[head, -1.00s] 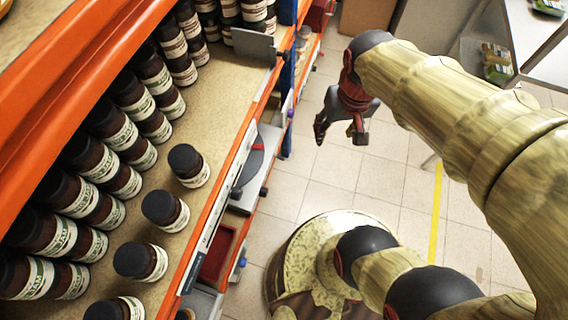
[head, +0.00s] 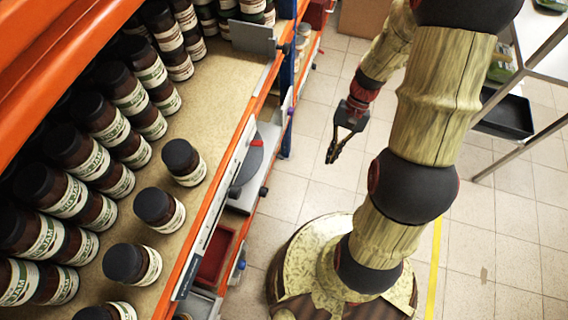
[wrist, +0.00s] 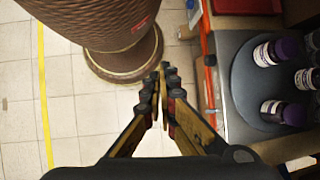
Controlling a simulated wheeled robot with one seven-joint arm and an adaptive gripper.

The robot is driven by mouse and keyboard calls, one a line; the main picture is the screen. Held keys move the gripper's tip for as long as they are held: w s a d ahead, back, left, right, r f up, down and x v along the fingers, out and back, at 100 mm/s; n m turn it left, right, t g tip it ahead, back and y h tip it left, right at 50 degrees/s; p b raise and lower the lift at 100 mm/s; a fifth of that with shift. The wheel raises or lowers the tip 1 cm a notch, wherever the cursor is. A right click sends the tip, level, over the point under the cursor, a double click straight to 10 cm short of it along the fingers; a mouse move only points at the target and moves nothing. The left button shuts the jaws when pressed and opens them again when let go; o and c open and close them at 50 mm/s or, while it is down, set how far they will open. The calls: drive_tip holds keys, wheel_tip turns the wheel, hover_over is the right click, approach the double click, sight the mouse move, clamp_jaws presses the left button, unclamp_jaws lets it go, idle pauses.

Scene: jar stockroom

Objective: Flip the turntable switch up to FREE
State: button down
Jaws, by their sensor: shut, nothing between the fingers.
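The turntable (head: 252,160) is a dark disc on a grey base, on a lower shelf level and partly hidden by the orange upper shelf edge in the head view. In the wrist view the turntable (wrist: 243,84) is at the right, with several purple-lidded jars on it. I cannot make out its switch or the FREE label for certain; a small dark knob (head: 264,191) shows at the base's front edge. My gripper (head: 332,157) hangs over the aisle, to the right of the turntable and apart from it. Its fingertips (wrist: 164,70) are together and empty.
Dark-lidded jars (head: 154,207) stand on the upper shelf at left. A red bin (head: 214,256) sits below, nearer than the turntable. A metal table with a black tray (head: 507,117) stands at the right. The tiled aisle floor is clear around my gripper.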

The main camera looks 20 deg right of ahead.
sight(280, 156)
drive_tip(key=w+a+f+m+t+y+b, duration=0.1)
drive_tip(key=a+f+m+t+y, duration=0.25)
drive_tip(key=f, duration=0.85)
drive_tip(key=a+f+m+t+y+b, duration=0.15)
drive_tip(key=f+m+y, duration=0.35)
drive_tip(key=f, duration=0.7)
drive_tip(key=w+a+f+m+t+y+b, duration=0.1)
drive_tip(key=a+f+m+t+y+b, duration=0.3)
drive_tip(key=f, duration=0.8)
drive_tip(key=w+d+m+t+h+p, duration=0.1)
drive_tip(key=w+d+m+t, duration=0.1)
drive_tip(key=w, duration=0.3)
drive_tip(key=w+d+f+m+t+h+p, duration=0.1)
drive_tip(key=w+d+m+t, duration=0.2)
drive_tip(key=w+d+t, duration=0.1)
drive_tip(key=shift+w, duration=0.7)
drive_tip(key=shift+f, duration=0.1)
drive_tip(key=w+a+r+b, duration=0.2)
drive_tip(key=w+a+r, duration=0.2)
drive_tip(key=w+a, duration=0.1)
drive_tip(key=shift+a+r+b, duration=0.2)
drive_tip(key=shift+a+b, duration=0.15)
drive_tip(key=shift+a, duration=0.5)
